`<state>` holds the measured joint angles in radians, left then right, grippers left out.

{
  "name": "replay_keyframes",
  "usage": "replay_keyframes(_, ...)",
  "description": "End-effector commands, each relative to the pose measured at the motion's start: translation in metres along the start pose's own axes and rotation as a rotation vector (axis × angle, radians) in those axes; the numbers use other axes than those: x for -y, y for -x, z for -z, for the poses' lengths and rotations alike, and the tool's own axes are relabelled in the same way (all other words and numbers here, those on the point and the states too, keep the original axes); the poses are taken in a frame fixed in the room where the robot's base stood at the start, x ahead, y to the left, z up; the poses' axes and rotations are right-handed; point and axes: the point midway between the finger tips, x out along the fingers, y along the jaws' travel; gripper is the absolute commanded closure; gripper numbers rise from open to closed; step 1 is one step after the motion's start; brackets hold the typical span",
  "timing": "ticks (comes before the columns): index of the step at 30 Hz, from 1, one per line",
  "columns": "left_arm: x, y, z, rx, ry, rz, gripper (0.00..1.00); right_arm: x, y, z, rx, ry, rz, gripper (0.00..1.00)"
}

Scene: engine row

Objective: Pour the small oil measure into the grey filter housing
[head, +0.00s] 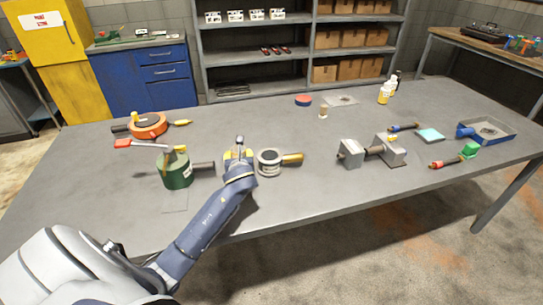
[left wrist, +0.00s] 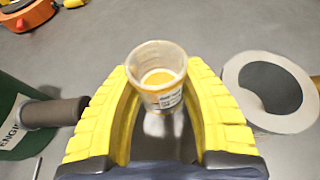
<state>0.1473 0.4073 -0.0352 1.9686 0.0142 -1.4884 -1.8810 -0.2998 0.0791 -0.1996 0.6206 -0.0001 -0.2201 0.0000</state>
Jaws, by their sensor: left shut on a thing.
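My left gripper (head: 239,154) is over the near middle of the table, just left of the grey filter housing (head: 268,168). In the left wrist view the yellow fingers of the gripper (left wrist: 160,105) are shut on the small oil measure (left wrist: 158,60). The measure is a clear cup with a label and amber oil inside, and it looks about upright. I cannot make it out clearly in the head view. The housing is a round grey body with an open top; in the left wrist view its pale rim (left wrist: 240,80) shows at the right, apart from the measure.
Grey blocks (head: 350,155), a blue tray (head: 512,131) and bottles (head: 384,93) are farther right. A yellow-handled tool (head: 292,158) adjoins the housing.

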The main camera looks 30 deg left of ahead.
Motion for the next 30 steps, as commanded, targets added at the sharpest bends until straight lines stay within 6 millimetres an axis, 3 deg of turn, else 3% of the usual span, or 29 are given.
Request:
replay_keyframes(6,-0.004,-0.003,0.010,0.000,0.007,-0.017,0.94,0.000,0.000,-0.001,0.001,0.000,0.000,0.49)
replay_keyframes(17,-0.004,-0.002,0.010,0.002,0.004,-0.019,0.94,-0.001,0.000,-0.001,0.002,0.001,-0.001,0.49)
replay_keyframes(23,0.000,0.003,-0.002,0.009,-0.034,-0.033,0.94,-0.001,0.000,-0.001,0.002,0.001,-0.001,0.49)
replay_keyframes(30,0.008,0.016,-0.030,0.023,-0.134,-0.075,0.94,-0.001,0.000,-0.001,0.002,0.001,-0.001,0.49)
